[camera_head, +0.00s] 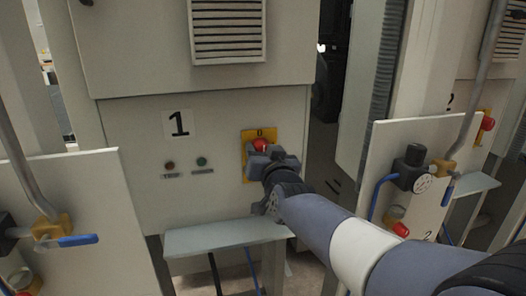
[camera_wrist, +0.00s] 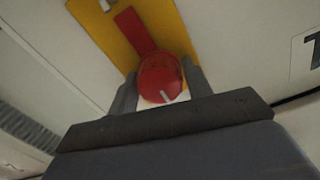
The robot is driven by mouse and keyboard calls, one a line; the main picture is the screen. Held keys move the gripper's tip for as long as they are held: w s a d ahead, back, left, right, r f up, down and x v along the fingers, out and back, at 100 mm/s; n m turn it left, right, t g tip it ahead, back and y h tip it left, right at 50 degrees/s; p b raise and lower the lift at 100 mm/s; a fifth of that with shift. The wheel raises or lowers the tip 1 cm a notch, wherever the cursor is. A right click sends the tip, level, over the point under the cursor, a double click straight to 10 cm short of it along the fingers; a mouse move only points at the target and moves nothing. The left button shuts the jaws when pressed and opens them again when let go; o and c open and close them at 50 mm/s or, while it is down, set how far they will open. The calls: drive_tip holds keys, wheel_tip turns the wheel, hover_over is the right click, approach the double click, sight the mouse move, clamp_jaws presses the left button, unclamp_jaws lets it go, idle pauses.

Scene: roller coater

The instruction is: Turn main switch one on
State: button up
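Main switch one is a red rotary knob (camera_head: 260,145) on a yellow plate (camera_head: 247,172) marked 0 at the top. It sits on the front of the cabinet labelled 1 (camera_head: 179,124). The wrist view shows the round red knob (camera_wrist: 161,80) with a white mark and a red bar running up from it. My gripper (camera_head: 263,154) is right at the switch and hides its lower part in the head view. In the wrist view the fingers (camera_wrist: 159,72) stand on either side of the knob, seemingly open with narrow gaps. Contact cannot be made out.
Two indicator lamps, one red (camera_head: 170,165) and one green (camera_head: 201,162), are left of the switch. A grey shelf (camera_head: 215,238) juts out below. White panels with valves stand left (camera_head: 75,190) and right (camera_head: 385,145), with blue handles and pipes.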

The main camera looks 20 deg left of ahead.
drive_tip(key=c, duration=0.6)
drive_tip(key=shift+f+m+b, duration=0.1)
drive_tip(key=shift+m+b, duration=0.2)
drive_tip(key=shift+b, duration=0.05)
drive_tip(key=shift+f+m+b, duration=0.1)
drive_tip(key=shift+m+b, duration=0.8)
drive_tip(key=shift+b, duration=0.15)
drive_tip(key=m+b, duration=0.3)
drive_tip(key=m, duration=0.1)
drive_tip(key=m+b, duration=0.2)
drive_tip(key=m, duration=0.4)
drive_tip(key=m+b, duration=0.1)
drive_tip(key=m, duration=0.4)
drive_tip(key=shift+m, duration=0.3)
drive_tip(key=o, duration=1)
